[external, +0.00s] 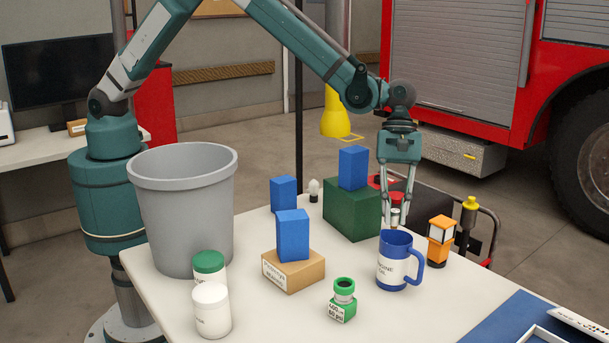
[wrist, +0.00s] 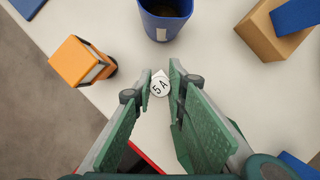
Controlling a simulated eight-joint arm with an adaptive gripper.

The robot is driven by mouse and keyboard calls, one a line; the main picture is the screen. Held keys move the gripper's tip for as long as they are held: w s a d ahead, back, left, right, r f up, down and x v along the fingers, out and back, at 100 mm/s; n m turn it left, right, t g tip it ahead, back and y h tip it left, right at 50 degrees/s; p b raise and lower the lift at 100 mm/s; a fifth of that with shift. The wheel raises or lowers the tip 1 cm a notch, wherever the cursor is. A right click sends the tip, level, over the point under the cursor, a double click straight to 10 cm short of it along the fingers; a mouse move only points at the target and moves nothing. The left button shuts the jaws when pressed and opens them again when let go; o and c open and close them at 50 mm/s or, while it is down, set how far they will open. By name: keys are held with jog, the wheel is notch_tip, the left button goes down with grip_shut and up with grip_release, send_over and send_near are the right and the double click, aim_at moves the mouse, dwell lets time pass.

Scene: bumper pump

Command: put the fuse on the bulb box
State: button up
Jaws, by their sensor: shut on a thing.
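The fuse (wrist: 159,84) is a small white round piece marked "5 A". My gripper (wrist: 160,82) is shut on it; in the external view my gripper (external: 396,207) points down behind the blue mug, with the fuse (external: 395,217) partly hidden by the mug's rim. I cannot tell its height above the table. A tan box (external: 293,273) with a printed label, too small to read surely, stands left of the mug and carries a blue block (external: 292,236). It may be the bulb box. It also shows at the upper right in the wrist view (wrist: 268,32).
The blue mug (external: 396,262) and an orange lamp (external: 440,240) stand close to my gripper. A dark green box (external: 352,210) bears another blue block. A green-and-white piece (external: 343,300), two jars, a grey bin (external: 185,215) and a small bulb (external: 314,189) share the white table.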

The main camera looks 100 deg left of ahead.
aim_at(395, 224)
jog(key=shift+f, duration=1.4)
jog(key=shift+f+b, duration=0.2)
jog(key=shift+b, duration=0.1)
jog(key=o, duration=0.8)
jog(key=shift+c, duration=0.2)
jog(key=shift+r, duration=0.2)
jog(key=p+v, duration=0.1)
jog(key=v, duration=1.1)
jog(key=shift+p, duration=0.35)
jog(key=shift+a, duration=0.1)
